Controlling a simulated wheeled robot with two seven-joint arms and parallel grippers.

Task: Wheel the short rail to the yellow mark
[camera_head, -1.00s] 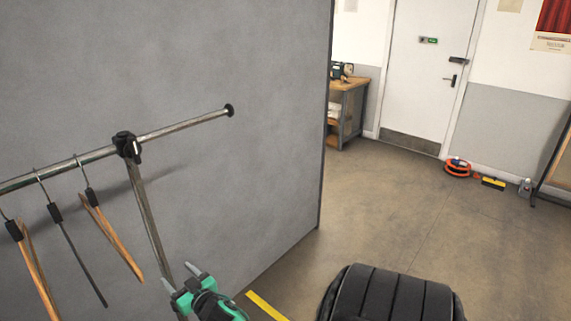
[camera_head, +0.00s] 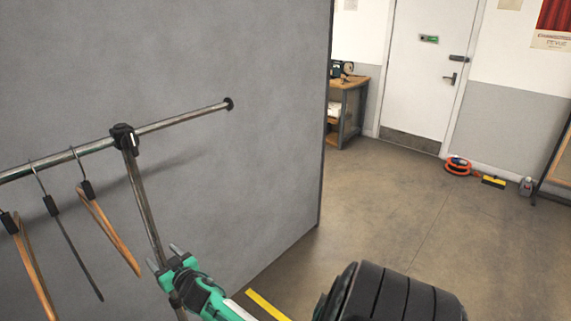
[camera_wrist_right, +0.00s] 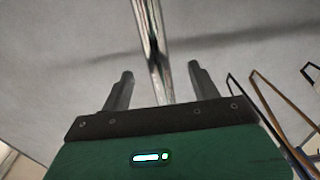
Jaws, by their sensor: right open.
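The short rail is a metal clothes rail (camera_head: 180,118) with a black clamp and an upright post (camera_head: 143,200). Wooden and dark hangers (camera_head: 108,232) hang from its bar at the left. My right gripper (camera_head: 163,256), green with grey fingers, is open around the post. In the right wrist view the post (camera_wrist_right: 152,35) runs between the two spread fingers, with gaps visible on both sides. The yellow mark (camera_head: 268,305) is a strip on the floor just right of the gripper, cut by the lower frame edge. The rail's base and wheels are hidden. My left gripper is out of view.
A grey partition (camera_head: 260,150) stands behind the rail, its edge right of the rail's end. Open floor (camera_head: 400,200) lies to the right. A workbench (camera_head: 347,105), an orange cable reel (camera_head: 457,166) and a bottle (camera_head: 526,187) stand farther back, near the door (camera_head: 425,85).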

